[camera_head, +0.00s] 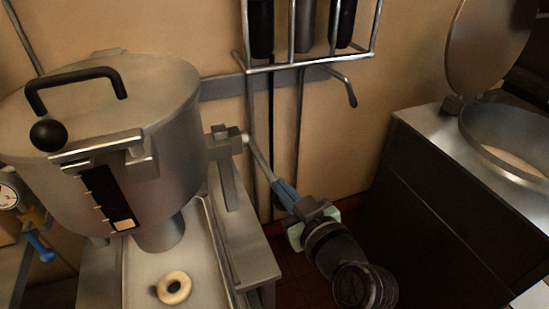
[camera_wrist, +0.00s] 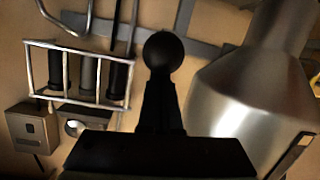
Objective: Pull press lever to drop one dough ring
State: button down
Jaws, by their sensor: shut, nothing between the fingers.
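The steel dough press (camera_head: 150,170) stands on the left in the head view, and its body also shows in the wrist view (camera_wrist: 250,95). A thin pale lever rod (camera_head: 260,160) slants from the press's side bracket down to my gripper (camera_head: 276,185). My gripper's fingers are closed with nothing held. They overlap the rod's lower end; I cannot tell whether they touch it. In the wrist view a dark ball knob (camera_wrist: 164,52) appears just past the dark fingers, its contact unclear. One pale dough ring (camera_head: 173,288) lies on the tray (camera_head: 135,262) under the spout.
A wire rack (camera_head: 310,62) holding several black cylinders is on the wall above my gripper. A dark cabinet (camera_head: 440,210) with a round steel vessel and raised lid stands on the right. A blue-handled valve (camera_head: 38,246) is at the far left.

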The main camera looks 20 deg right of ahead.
notch_tip(320, 180, down, 7)
jog(key=t+b, duration=0.3)
jog(key=b, duration=1.1)
jog(key=shift+s, duration=0.25)
jog(key=shift+f+b, duration=0.3)
jog(key=shift+b, duration=0.1)
jog(key=r+p, duration=0.1)
jog(key=w+r+p, duration=0.1)
jog(key=r, duration=0.1)
jog(key=r+p, duration=0.1)
jog(key=r, duration=0.1)
jog(key=shift+w+a+r+p, duration=0.2)
jog(key=shift+a+p, duration=0.1)
jog(key=shift+a, duration=0.1)
jog(key=s+d+b, duration=0.1)
jog(key=s+b, duration=0.1)
jog(key=s, duration=0.8)
jog(key=shift+s+f, duration=0.15)
jog(key=shift+f, duration=0.1)
dwell(1.0)
